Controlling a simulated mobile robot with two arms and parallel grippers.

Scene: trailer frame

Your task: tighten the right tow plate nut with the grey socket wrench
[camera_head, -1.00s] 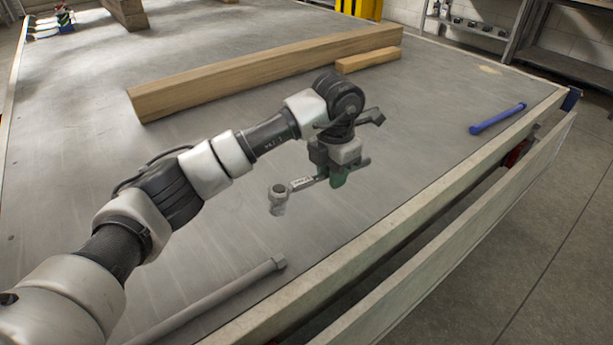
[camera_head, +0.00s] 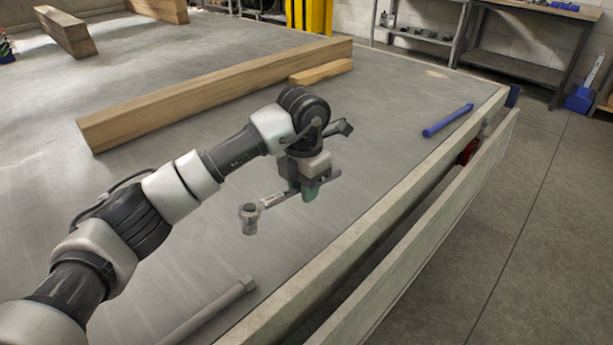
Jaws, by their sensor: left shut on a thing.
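My left gripper (camera_head: 308,192) is shut on a socket wrench (camera_head: 272,201). The wrench has a grey metal shaft and a round grey socket (camera_head: 249,218) at its left end, and a green part shows at the jaws. The gripper holds it over the grey trailer bed (camera_head: 330,215); the gap below it is hard to judge. The jaws hide part of the wrench. The right gripper is not in view. I cannot make out the right tow plate or its nut.
A grey bar (camera_head: 210,312) lies on the bed at the lower left. A blue bar (camera_head: 447,120) lies near the right edge. A long wooden beam (camera_head: 220,95) lies behind my arm. A side board (camera_head: 430,225) runs along the bed's right edge, with open floor beyond.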

